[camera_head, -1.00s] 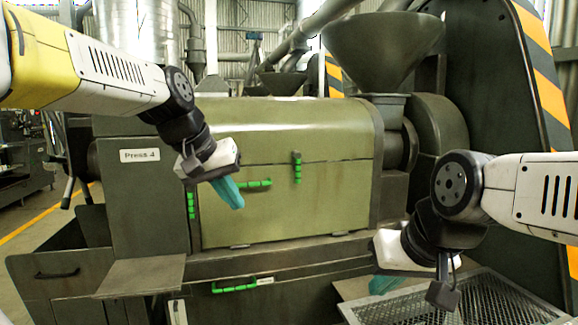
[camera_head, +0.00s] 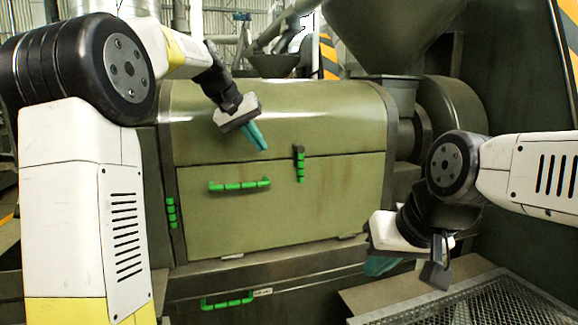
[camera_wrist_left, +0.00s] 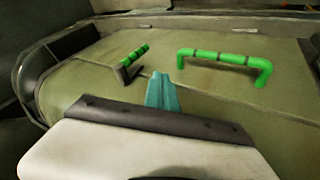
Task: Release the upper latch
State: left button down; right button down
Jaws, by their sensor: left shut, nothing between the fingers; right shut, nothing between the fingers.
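The upper latch (camera_head: 300,165) is a short green upright grip on a dark pivot, at the top seam of the green press door (camera_head: 270,215). In the left wrist view the latch (camera_wrist_left: 135,57) lies left of my fingers. My left gripper (camera_head: 262,145) has teal fingers, shut and empty. It is in front of the cover, up and left of the latch, with no visible contact. The left wrist view also shows the fingertips (camera_wrist_left: 160,78). My right gripper (camera_head: 378,268) is shut and empty at the lower right, partly hidden behind its own wrist.
A green bar handle (camera_head: 240,184) is on the door, left of the latch. Another green latch (camera_head: 171,213) is at the door's left edge. A lower green handle (camera_head: 227,302) is below. A mesh tray (camera_head: 475,300) lies at the lower right.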

aim_at(299, 164)
pick_arm(q)
jog(key=shift+f, duration=0.1)
jog(key=x, duration=0.3)
jog(key=d+x, duration=0.1)
jog(key=x, duration=0.3)
jog(key=d+r+x, duration=0.1)
jog(key=x, duration=0.3)
jog(key=shift+s+d, duration=0.15)
jog(key=shift+d, duration=0.6)
